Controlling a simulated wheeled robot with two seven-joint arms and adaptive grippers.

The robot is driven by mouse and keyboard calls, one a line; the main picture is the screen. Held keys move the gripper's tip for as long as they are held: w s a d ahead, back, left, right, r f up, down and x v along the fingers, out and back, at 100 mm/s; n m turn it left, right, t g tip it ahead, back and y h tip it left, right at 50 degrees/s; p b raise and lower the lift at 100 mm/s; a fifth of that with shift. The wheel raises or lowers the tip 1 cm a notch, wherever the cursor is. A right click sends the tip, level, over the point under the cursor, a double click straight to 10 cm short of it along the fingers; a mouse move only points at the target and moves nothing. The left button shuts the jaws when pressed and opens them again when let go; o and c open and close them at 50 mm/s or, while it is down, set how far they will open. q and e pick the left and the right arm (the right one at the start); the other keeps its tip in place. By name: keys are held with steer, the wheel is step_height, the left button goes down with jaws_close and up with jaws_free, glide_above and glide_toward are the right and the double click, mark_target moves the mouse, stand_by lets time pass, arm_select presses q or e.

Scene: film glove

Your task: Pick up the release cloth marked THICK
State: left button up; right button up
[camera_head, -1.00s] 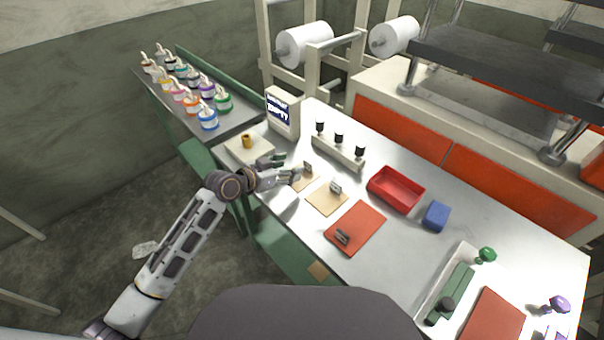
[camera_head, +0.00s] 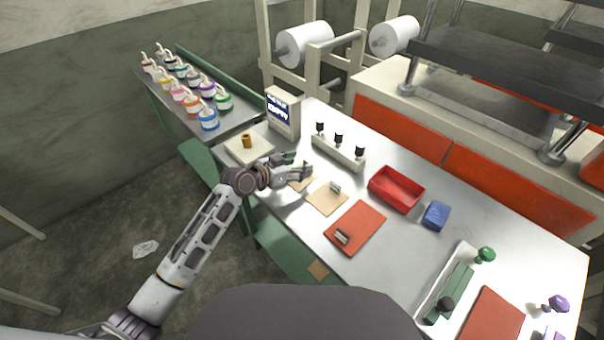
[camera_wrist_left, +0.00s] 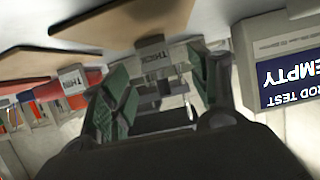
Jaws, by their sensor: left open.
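A tan cloth (camera_head: 300,184) lies on the metal table, partly hidden behind my left gripper (camera_head: 298,167). In the left wrist view the tan cloth (camera_wrist_left: 150,18) has a grey tag (camera_wrist_left: 152,58), whose lettering appears to read THICK. My left gripper (camera_wrist_left: 163,88) is open, and its green-padded fingers appear on either side of this tag in that view. Whether they touch it I cannot tell. A second tan cloth (camera_head: 325,199) with a grey tag lies to the right. My right gripper is not in view.
A red sheet (camera_head: 365,222) with a clip, a red tray (camera_head: 397,190) and a blue block (camera_head: 436,215) lie further right. A rack of black knobs (camera_head: 338,152) and a box with an EMPTY label (camera_head: 283,112) stand behind. A pale board (camera_head: 240,153) lies left.

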mark_target(309, 162)
arm_select(q)
steer(key=shift+d+x, duration=0.2)
steer(key=shift+x, duration=1.3)
steer(key=shift+p+x, duration=0.3)
steer(key=shift+x, duration=0.6)
steer(key=shift+c, duration=0.2)
steer(key=c, duration=1)
steer(key=shift+r, duration=4.95)
